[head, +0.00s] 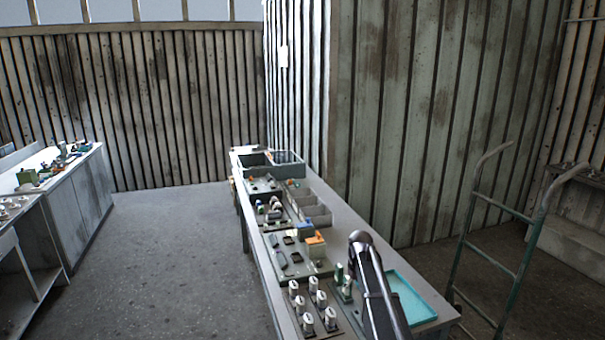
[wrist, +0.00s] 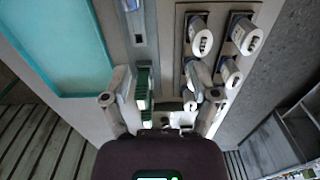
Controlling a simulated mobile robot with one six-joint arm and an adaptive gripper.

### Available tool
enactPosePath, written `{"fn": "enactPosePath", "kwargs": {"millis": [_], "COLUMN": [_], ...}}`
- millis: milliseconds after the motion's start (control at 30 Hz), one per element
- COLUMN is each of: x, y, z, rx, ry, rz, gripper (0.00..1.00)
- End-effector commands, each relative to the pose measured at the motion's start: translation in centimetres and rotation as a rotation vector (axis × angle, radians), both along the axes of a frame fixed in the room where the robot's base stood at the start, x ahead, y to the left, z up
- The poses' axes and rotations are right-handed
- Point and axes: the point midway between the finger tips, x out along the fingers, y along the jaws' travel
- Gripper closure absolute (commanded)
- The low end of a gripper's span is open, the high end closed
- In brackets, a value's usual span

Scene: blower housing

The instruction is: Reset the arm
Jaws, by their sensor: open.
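My gripper (wrist: 163,98) is open in the wrist view, its two fingers spread wide with no object held between them. It points down over the near end of the long workbench (head: 345,215). A green block-like part (wrist: 143,88) shows between the fingers, nearer the left one. White capped cylinders (wrist: 198,40) stand on a dark plate, and the right finger overlaps the lower ones in the picture. I cannot tell whether it touches them. In the head view my arm rises over the bench's near end, and I cannot make out the fingertips there.
A teal tray (head: 408,297) lies right of my arm; it also shows in the wrist view (wrist: 60,45). Grey bins (head: 310,208) and loose parts fill the bench farther back. A green hand truck (head: 515,235) stands at right. Open floor (head: 165,240) lies at left.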

Motion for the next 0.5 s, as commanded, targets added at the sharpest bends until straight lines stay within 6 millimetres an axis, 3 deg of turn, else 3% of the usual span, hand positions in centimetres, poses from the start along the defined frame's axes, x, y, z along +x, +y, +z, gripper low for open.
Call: {"fn": "enactPosePath", "kwargs": {"millis": [133,500], "x": [-0.1,-4.6], "y": [0.0,0.3], "z": [0.0,-1.7], "rx": [0.000,-0.001], "ry": [0.000,0.000], "rz": [0.000,-0.044], "gripper": [0.24,0.24]}}
